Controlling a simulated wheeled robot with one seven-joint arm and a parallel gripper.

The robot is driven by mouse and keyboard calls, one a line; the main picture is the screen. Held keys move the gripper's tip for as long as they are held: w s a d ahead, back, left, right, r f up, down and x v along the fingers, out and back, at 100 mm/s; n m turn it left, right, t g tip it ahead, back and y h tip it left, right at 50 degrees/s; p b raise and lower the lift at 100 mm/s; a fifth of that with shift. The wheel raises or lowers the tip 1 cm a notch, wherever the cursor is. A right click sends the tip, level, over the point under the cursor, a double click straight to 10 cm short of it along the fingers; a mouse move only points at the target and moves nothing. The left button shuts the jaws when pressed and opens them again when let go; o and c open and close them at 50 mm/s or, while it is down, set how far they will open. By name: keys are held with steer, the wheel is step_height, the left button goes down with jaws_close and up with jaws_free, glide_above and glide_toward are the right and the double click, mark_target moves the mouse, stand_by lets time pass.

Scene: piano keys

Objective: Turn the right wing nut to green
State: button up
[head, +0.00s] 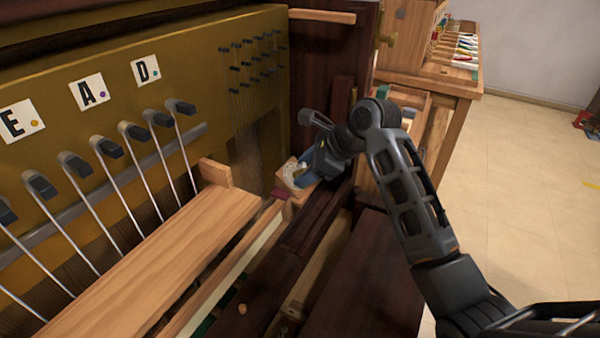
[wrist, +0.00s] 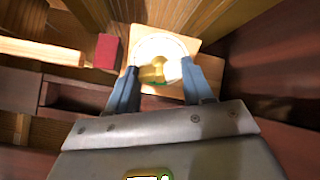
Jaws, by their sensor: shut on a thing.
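The brass wing nut (wrist: 152,72) shows in the wrist view, on a pale, brightly lit round dial (wrist: 160,45). The dial sits on a light wooden block (wrist: 186,45). My gripper (wrist: 158,68) has its two blue-grey fingers on either side of the wing nut and is shut on it. A thin bit of green shows at the dial's near edge, just below the nut. The other dial colours are washed out or hidden, so I cannot tell where the nut points. In the head view, my gripper (head: 303,172) is at the dial (head: 292,176), and its fingers cover the nut.
A dark red block (wrist: 108,51) is beside the dial's wooden block. A long wooden board (head: 150,265) and a row of black-tipped levers (head: 132,130) lie to the left. Dark wooden casing (head: 335,115) closes in on the right. Open floor (head: 530,200) lies beyond.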

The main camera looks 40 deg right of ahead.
steer(key=shift+c, duration=1.1)
steer(key=shift+r, duration=0.1)
steer(key=shift+r+p, duration=0.1)
steer(key=shift+p, duration=0.45)
steer(key=m+p, duration=0.3)
steer(key=p, duration=0.3)
steer(key=shift+f+m+p, duration=0.2)
steer(key=shift+m+p, duration=0.2)
steer(key=shift+p, duration=0.1)
steer(key=shift+r+p, duration=0.2)
steer(key=shift+p, duration=0.4)
steer(key=m+p, duration=0.2)
steer(key=p, duration=0.1)
steer(key=shift+p, duration=0.3)
steer(key=shift+f+m, duration=0.2)
steer(key=shift+m, duration=0.7)
